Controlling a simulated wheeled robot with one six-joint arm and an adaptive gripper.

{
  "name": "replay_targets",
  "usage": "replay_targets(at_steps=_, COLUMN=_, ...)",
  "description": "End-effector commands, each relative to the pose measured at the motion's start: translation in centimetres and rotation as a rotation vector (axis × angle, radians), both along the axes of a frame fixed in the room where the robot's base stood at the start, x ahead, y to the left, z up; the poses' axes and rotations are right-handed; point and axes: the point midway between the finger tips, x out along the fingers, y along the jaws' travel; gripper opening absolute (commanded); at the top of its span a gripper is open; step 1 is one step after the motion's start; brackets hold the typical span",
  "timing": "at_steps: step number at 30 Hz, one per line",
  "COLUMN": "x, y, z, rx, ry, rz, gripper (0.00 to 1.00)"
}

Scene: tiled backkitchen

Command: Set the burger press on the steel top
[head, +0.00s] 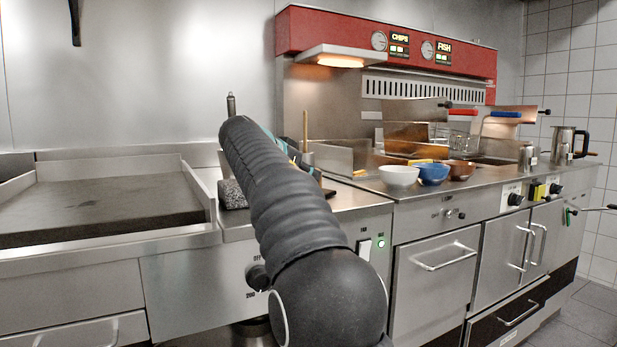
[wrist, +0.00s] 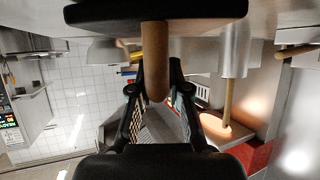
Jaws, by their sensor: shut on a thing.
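In the wrist view, the burger press has a round wooden handle (wrist: 155,62) and a wide dark plate (wrist: 155,13). The view is upside down, so the plate hangs below the handle. My gripper (wrist: 157,88) is shut on the handle, one finger on each side. The plate's contact with anything beneath cannot be made out. In the head view, my black arm reaches over the steel top (head: 352,203) and hides most of my gripper and the press.
A griddle (head: 110,200) stands on the left. A speckled grey block (head: 232,194) sits beside my arm. A white bowl (head: 398,176), blue bowl (head: 433,175) and brown bowl (head: 462,171) stand to the right, before the fryer. A steel jug (head: 563,143) is farther right.

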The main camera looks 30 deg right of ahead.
Motion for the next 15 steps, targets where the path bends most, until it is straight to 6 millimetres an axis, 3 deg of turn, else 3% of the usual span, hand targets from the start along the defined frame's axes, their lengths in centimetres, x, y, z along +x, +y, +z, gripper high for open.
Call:
replay_targets(at_steps=11, x=-0.07, y=-0.02, z=-0.12, rx=-0.002, ry=-0.004, rz=0.001, gripper=0.00)
replay_targets(at_steps=12, x=-0.01, y=-0.01, z=-0.20, rx=0.000, ry=0.000, rz=0.000, gripper=0.26)
replay_targets(at_steps=14, x=-0.01, y=0.00, z=-0.19, rx=0.000, ry=0.000, rz=0.000, gripper=0.41)
replay_targets(at_steps=15, x=-0.01, y=0.00, z=-0.19, rx=0.000, ry=0.000, rz=0.000, gripper=0.41)
